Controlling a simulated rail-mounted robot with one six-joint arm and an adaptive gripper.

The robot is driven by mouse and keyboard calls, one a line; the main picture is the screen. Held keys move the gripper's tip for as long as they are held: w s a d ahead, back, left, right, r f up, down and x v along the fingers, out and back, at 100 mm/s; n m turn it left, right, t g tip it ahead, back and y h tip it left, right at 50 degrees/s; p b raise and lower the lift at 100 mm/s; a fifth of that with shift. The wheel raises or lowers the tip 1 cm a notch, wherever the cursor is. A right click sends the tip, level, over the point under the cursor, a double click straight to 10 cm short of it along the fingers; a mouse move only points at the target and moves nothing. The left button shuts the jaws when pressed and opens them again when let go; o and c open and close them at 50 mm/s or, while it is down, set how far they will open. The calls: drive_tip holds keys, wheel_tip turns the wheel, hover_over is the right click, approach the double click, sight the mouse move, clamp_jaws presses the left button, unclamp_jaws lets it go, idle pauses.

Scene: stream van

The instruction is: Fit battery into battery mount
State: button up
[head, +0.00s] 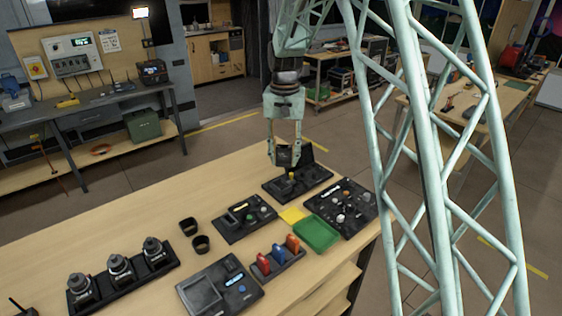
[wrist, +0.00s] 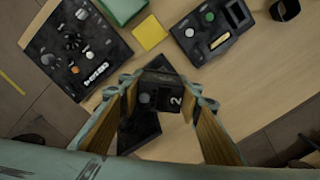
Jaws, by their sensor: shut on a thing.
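My gripper (head: 285,151) hangs above the far edge of the wooden table, its fingers pointing down. It is shut on a dark block-shaped battery (wrist: 160,92), which shows a round grey spot and a white "2" in the wrist view. In the head view the battery (head: 286,157) is small and dark between the fingertips. A black base (head: 310,184) stands below it and may be the battery mount; it also shows in the wrist view (wrist: 140,138), partly hidden by the battery and fingers. I cannot tell whether battery and base touch.
A black knob panel (head: 340,207), green tray (head: 317,233), yellow pad (head: 292,215) and black switch unit (head: 244,219) stand close by. A rack of coloured items (head: 278,262) and a larger black device (head: 218,288) are nearer. The table's left part has bare room.

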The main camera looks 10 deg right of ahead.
sight(281, 163)
drive_tip(key=w+f+m+p, duration=0.1)
drive_tip(key=m+p, duration=0.1)
drive_tip(key=w+f+m+p, duration=0.1)
drive_tip(key=p, duration=0.2)
drive_tip(key=shift+w+m, duration=0.35)
drive_tip(key=shift+m, duration=0.05)
drive_tip(key=w+f+m+p, duration=0.1)
drive_tip(key=m+p, duration=0.1)
drive_tip(key=p, duration=0.1)
drive_tip(key=w+f+m+p, duration=0.1)
drive_tip(key=f+m+p, duration=0.1)
drive_tip(key=p, duration=0.1)
drive_tip(key=shift+w+f+m, duration=0.15)
drive_tip(key=shift+f+m, duration=0.15)
drive_tip(key=shift+m, duration=0.1)
drive_tip(key=shift+f, duration=0.15)
drive_tip(key=shift+f+b, duration=1.7)
drive_tip(key=shift+f, duration=1.05)
drive_tip(key=shift+f+b, duration=0.9)
idle(1.5)
